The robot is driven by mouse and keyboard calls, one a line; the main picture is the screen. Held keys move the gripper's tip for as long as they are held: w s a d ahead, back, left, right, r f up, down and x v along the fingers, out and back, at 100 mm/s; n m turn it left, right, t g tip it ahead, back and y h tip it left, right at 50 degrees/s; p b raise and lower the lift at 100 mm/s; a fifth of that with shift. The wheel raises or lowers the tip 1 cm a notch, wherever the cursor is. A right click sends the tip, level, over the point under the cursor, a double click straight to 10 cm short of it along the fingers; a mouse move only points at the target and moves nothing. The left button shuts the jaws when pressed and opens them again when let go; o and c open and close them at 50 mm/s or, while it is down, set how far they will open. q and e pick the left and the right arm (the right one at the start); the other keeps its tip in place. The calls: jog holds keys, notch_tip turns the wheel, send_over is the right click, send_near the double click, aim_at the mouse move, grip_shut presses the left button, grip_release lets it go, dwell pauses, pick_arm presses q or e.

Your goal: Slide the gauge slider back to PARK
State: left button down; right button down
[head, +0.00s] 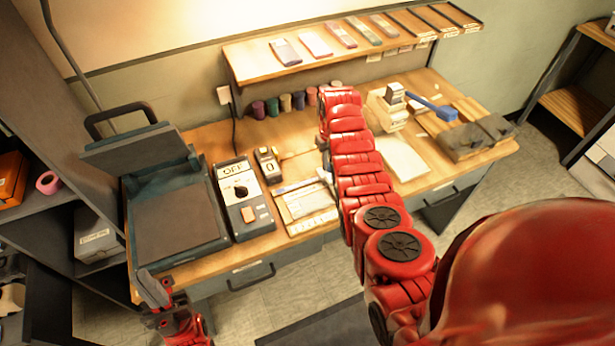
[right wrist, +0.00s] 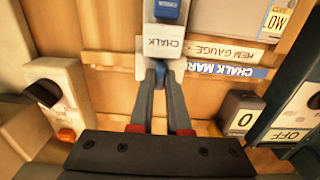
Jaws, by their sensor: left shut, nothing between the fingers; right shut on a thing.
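The hem gauge (head: 308,205) lies on the bench in the head view, left of my right arm. In the right wrist view its HEM GAUGE label (right wrist: 228,51) runs beside a blue CHALK MARK strip (right wrist: 228,71). My right gripper (right wrist: 160,66) is shut at a white piece marked CHALK (right wrist: 160,45), which looks like the gauge slider. A blue block (right wrist: 167,9) sits beyond it. The exact grip and any PARK mark cannot be made out. In the head view my right arm largely hides this spot. My left gripper (head: 154,289) is shut and empty, low at the left.
A grey press (head: 175,215) with a raised lid and a control box marked OFF (head: 240,190) stand left of the gauge. A small counter showing 0 (head: 267,165) stands behind it. White paper (head: 402,160) and a blue-handled tool (head: 432,107) lie to the right.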

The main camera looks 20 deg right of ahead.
jog(key=d+b, duration=0.3)
jog(key=d, duration=0.1)
jog(key=d+b, duration=0.2)
jog(key=shift+w+d+f+b, duration=0.1)
jog(key=shift+f+b, duration=0.15)
jog(key=shift+b, duration=0.05)
jog(key=shift+d+r+b, duration=0.1)
jog(key=shift+d+b, duration=0.45)
jog(key=shift+d+r, duration=0.2)
jog(key=c, duration=1.2)
grip_release()
jog(key=shift+d, duration=0.1)
jog(key=o, duration=0.3)
jog(key=shift+d, duration=0.1)
